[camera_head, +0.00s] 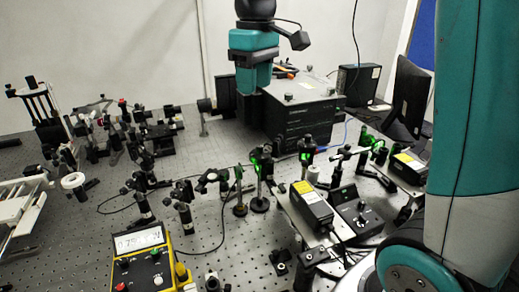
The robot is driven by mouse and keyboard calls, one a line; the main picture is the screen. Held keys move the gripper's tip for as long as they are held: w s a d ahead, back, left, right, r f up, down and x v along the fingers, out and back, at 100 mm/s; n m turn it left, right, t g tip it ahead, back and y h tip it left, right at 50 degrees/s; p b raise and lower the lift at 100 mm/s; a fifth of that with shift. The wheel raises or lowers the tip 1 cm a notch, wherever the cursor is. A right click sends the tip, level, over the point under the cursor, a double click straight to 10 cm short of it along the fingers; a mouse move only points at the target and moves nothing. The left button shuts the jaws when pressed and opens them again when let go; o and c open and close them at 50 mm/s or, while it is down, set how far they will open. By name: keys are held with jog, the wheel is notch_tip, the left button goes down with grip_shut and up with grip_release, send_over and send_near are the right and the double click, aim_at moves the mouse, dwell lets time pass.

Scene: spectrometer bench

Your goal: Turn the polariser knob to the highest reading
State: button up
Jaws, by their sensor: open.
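A yellow-cased meter (145,258) stands at the lower left of centre, with a lit white display (139,239). Its digits are too blurred to read surely. Optic mounts on posts, one glowing green (256,161) and another (307,152), stand in the middle of the bench. I cannot tell which part is the polariser knob. My teal wrist is at the upper middle, in front of a large black box. My gripper (214,101) seems to be the dark part at its left, open, close to a small mount on a thin post. Its fingertips are hard to make out.
The large black box (305,117) fills the back centre. Crowded optics (75,145) stand at the left. A black module with a yellow label (311,204) and a knobbed control box (356,213) are at the right. Bare perforated bench (215,155) lies left of centre.

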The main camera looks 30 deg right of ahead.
jog(key=w+d, duration=0.2)
jog(key=d, duration=0.1)
jog(key=p, duration=0.1)
send_near(260, 146)
jog(key=shift+m, duration=0.3)
notch_tip(260, 146, down, 9)
jog(key=shift+w+a+f, duration=0.1)
jog(key=shift+w, duration=0.05)
grip_shut()
